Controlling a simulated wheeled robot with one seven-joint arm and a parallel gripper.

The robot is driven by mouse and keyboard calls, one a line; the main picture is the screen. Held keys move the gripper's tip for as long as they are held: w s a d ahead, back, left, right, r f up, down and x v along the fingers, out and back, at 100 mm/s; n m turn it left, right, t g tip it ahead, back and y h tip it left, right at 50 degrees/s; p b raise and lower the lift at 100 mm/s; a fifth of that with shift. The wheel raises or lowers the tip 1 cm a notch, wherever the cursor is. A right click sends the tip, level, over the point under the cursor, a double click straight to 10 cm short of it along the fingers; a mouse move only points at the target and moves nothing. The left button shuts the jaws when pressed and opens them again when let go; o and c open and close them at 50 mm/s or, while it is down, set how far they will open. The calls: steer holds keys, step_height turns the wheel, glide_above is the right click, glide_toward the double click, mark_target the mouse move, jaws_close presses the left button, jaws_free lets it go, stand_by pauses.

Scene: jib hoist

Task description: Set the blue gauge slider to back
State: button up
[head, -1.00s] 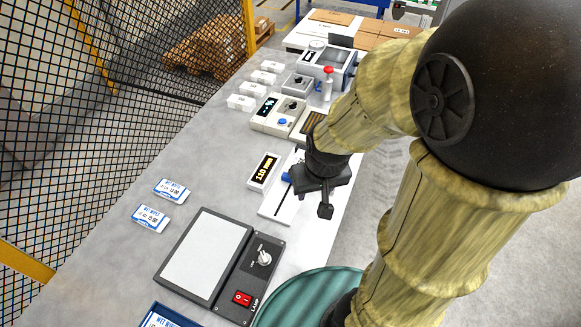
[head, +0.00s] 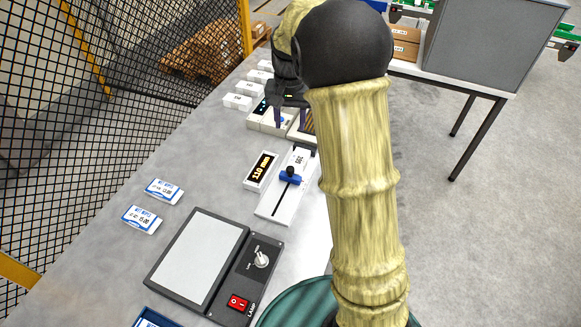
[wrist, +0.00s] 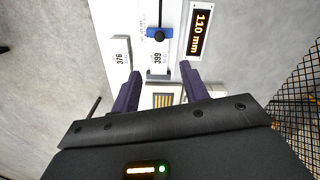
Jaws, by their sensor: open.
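The blue gauge slider (head: 291,179) with its black knob sits on a white gauge body (head: 268,208) with a dark slot, towards the far end of that slot. The slider also shows in the wrist view (wrist: 158,34). A display (head: 262,168) beside the gauge reads 110 mm; it also shows in the wrist view (wrist: 198,32). My gripper (wrist: 161,75) is open and empty. In the wrist view its fingertips lie either side of the gauge's end marked 399, apart from the slider. In the head view my gripper is beyond the gauge, partly hidden by my arm.
A lamp panel (head: 203,258) with a red switch (head: 238,302) lies nearer on the grey bench. Two blue-white labels (head: 142,219) lie to the left. Several white blocks (head: 238,101) and control boxes stand farther along. A mesh fence (head: 150,120) borders the left.

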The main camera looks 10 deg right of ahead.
mark_target(290, 168)
stand_by(0.3)
step_height(290, 168, down, 17)
steer(key=p, duration=0.2)
steer(key=shift+f+p, duration=0.2)
steer(key=shift+p, duration=0.15)
steer(key=shift+c, duration=0.5)
